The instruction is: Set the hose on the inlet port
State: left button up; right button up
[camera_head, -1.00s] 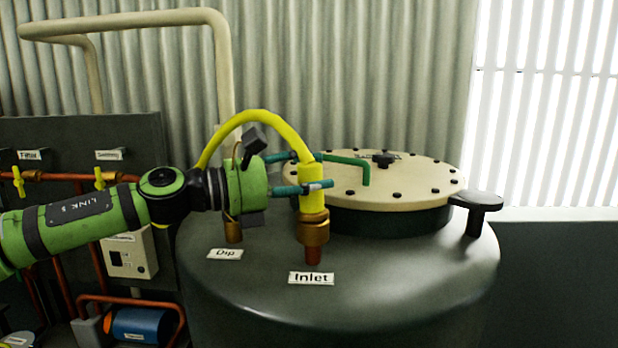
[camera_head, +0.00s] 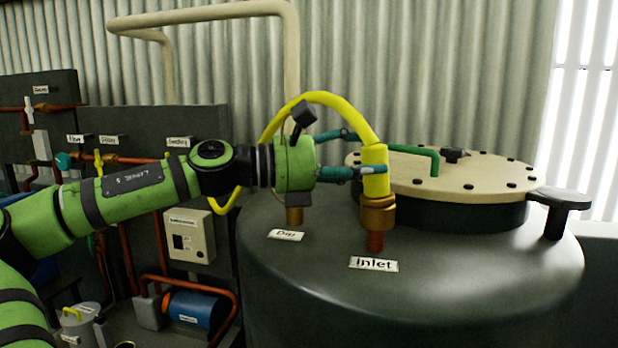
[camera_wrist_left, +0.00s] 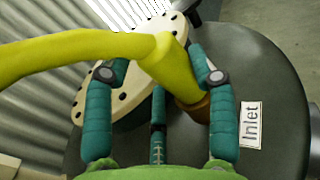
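The yellow hose (camera_head: 374,160) arches up and back to the left, and its brass end fitting (camera_head: 377,213) stands upright on the copper inlet port (camera_head: 375,242) behind the "Inlet" label (camera_head: 373,264). My left gripper (camera_head: 368,155) reaches in from the left at the hose's yellow sleeve. Its teal fingers are spread, one on the near side and one on the far side. In the left wrist view the sleeve (camera_wrist_left: 168,62) runs between the parted fingers (camera_wrist_left: 160,75); the right finger overlaps its edge, and I cannot tell whether they touch. My right gripper is out of view.
The dark tank (camera_head: 450,280) carries a cream bolted lid (camera_head: 480,175) with a green handle (camera_head: 425,152) close behind the hose. A "Dip" port (camera_head: 294,214) stands under my left wrist. Pipes, valves and a control box (camera_head: 190,236) are at left.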

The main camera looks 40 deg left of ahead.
pick_arm(q)
jog(key=b+v, duration=0.7)
jog(key=v, duration=0.1)
dwell(0.5)
jog(key=shift+a, duration=0.15)
dwell(0.4)
